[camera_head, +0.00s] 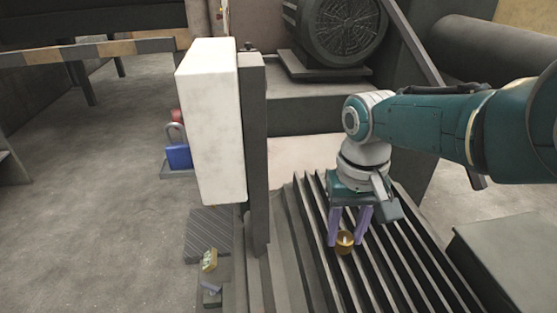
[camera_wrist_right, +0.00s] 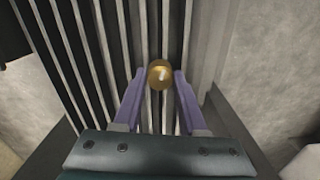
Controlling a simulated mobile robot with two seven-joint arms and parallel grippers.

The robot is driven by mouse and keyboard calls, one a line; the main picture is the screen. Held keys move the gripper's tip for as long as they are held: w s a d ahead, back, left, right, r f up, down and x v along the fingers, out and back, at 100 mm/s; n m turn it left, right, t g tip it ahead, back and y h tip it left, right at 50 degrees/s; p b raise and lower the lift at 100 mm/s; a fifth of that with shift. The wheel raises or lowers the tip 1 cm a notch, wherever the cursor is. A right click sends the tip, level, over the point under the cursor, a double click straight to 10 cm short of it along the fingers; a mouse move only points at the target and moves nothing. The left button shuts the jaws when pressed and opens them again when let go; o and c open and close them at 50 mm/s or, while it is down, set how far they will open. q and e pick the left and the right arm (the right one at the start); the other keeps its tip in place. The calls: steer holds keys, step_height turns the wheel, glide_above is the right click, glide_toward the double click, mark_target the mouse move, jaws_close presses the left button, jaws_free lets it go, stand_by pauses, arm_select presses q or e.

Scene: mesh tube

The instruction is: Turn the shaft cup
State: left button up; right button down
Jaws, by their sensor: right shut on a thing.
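The shaft cup is a small round gold piece with a pale mark on its face. In the head view the shaft cup (camera_head: 345,243) sits low over the dark ribbed slats, between the fingertips of my right gripper (camera_head: 347,238). In the right wrist view the shaft cup (camera_wrist_right: 160,75) lies between the ends of the two purple fingers of my right gripper (camera_wrist_right: 163,76). The right gripper is shut on the shaft cup from both sides and points down. My left gripper is in neither view.
A tall white box (camera_head: 212,125) on a dark post stands left of the slats (camera_head: 395,265). A motor with a round grille (camera_head: 345,28) is behind. A blue padlock (camera_head: 178,156) and small brass parts (camera_head: 209,261) are at the left. Open floor (camera_head: 95,210) spreads further left.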

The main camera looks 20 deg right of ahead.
steer(key=m, duration=0.3)
steer(key=shift+r+m, duration=0.1)
steer(key=shift+m, duration=0.3)
steer(key=m, duration=0.4)
steer(key=shift+a+m, duration=0.1)
steer(key=shift+m, duration=0.2)
steer(key=m, duration=0.3)
steer(key=shift+m, duration=0.3)
steer(key=m, duration=0.4)
steer(key=shift+m, duration=0.3)
steer(key=m, duration=0.4)
steer(key=shift+w, duration=0.1)
steer(key=m, duration=0.9)
steer(key=shift+m, duration=1.2)
